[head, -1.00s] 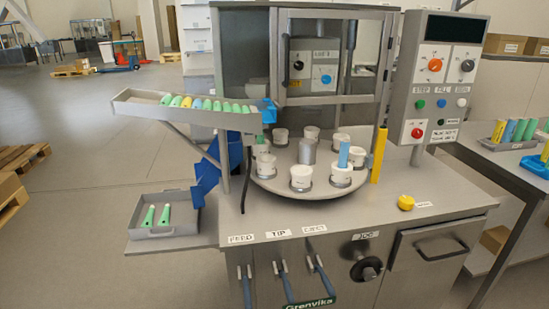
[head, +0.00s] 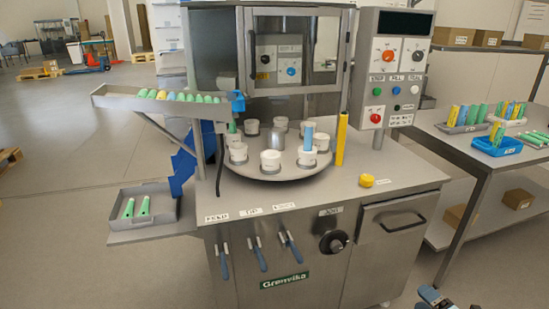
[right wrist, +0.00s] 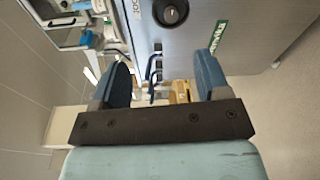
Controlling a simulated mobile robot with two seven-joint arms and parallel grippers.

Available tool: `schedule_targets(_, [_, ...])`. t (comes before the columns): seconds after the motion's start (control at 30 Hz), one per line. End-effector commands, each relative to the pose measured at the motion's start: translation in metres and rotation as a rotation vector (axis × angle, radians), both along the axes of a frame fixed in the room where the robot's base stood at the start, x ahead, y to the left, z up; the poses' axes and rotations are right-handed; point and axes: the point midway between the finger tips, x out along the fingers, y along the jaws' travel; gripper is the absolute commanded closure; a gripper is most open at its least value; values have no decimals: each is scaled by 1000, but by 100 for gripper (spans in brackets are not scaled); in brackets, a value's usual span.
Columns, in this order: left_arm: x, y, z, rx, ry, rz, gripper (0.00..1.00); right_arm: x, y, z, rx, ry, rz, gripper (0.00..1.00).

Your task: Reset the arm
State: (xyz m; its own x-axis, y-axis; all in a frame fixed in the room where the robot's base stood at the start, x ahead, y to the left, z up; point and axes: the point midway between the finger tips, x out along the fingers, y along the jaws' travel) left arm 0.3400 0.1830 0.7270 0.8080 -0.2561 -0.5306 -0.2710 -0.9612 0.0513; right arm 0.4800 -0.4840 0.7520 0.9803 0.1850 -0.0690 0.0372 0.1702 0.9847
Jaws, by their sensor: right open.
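My right gripper (head: 440,298) shows at the bottom right edge of the head view, low in front of the machine. In the right wrist view its two blue fingers (right wrist: 165,82) are spread apart with nothing between them. The filling machine (head: 290,200) stands ahead, and its front with the black jog knob (right wrist: 170,12) shows beyond the fingers. The gripper is apart from the machine. My left gripper is not in view.
A round turntable (head: 275,172) carries several white cups. A sloped chute (head: 130,103) holds a row of tubes, above a tray (head: 163,218) with two green tubes. A side table (head: 460,148) at right bears tube racks and a blue tray (head: 482,145). Open floor lies left.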

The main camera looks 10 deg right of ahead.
Motion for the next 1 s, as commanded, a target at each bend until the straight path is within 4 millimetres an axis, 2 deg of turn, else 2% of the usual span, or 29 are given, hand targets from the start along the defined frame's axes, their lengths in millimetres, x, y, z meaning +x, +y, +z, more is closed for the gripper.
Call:
schedule_targets(0.03, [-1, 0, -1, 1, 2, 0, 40, 3, -10, 7, -35, -1, 14, 31])
schedule_targets(0.2, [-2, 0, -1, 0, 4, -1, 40, 11, -37, 30, -131, 2, 52, 31])
schedule_targets(0.23, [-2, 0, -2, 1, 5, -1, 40, 3, -18, 21, -38, 36, 33, 31])
schedule_targets(0.3, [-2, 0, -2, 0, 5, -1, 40, -8, 6, 13, 119, 102, -10, 31])
schedule_targets(0.47, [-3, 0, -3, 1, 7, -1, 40, -38, 55, -6, 437, 271, -105, 31])
schedule_targets(0.6, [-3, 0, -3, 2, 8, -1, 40, -70, 97, -22, 674, 430, -188, 31])
schedule_targets(0.93, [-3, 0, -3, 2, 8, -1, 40, -157, 185, -45, 1093, 819, -395, 31])
schedule_targets(1.0, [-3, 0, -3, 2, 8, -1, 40, -156, 198, -46, 1150, 816, -409, 31])
